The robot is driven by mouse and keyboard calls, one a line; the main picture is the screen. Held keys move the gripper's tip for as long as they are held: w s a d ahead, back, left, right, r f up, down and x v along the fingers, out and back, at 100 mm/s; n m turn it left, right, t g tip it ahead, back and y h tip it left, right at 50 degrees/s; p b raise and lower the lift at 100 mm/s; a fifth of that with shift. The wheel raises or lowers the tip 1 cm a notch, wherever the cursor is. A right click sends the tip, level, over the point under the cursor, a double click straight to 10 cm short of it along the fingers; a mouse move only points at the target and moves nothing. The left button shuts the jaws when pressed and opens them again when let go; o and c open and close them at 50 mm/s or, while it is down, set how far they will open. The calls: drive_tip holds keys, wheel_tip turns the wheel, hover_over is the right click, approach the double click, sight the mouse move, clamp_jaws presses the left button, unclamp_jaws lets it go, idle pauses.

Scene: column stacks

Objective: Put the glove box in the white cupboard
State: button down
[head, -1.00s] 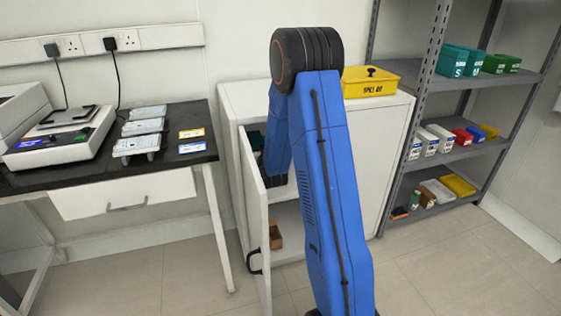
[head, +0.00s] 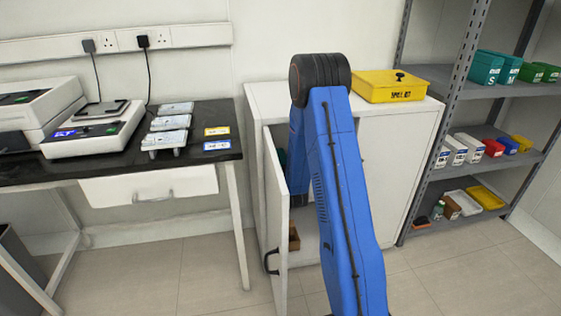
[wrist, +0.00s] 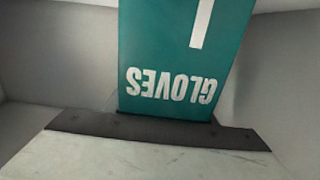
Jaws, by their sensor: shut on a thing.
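The glove box (wrist: 170,60) is teal with white "GLOVES" lettering, upside down in the wrist view. My gripper (wrist: 160,128) shows as a dark bar across the box's near end and is shut on it; its fingertips are not clearly seen. Pale walls flank the box. The white cupboard (head: 385,165) stands in the middle of the head view, its left door (head: 272,215) swung open. My blue arm bends down into the open left side. The door and arm hide my gripper there; only a sliver of teal shows.
A yellow box (head: 388,87) sits on the cupboard top. A small brown box (head: 294,237) is low inside the cupboard. A dark-topped bench (head: 100,175) with instruments stands left. A grey metal shelf rack (head: 480,158) with boxes stands right. The floor in front is clear.

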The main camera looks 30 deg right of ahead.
drive_tip(key=shift+f, duration=0.1)
drive_tip(key=c, duration=0.8)
unclamp_jaws()
drive_tip(key=shift+s, duration=0.15)
drive_tip(key=v, duration=1.1)
drive_tip(key=shift+s, duration=0.35)
drive_tip(key=shift+s+a, duration=0.1)
drive_tip(key=shift+a, duration=0.05)
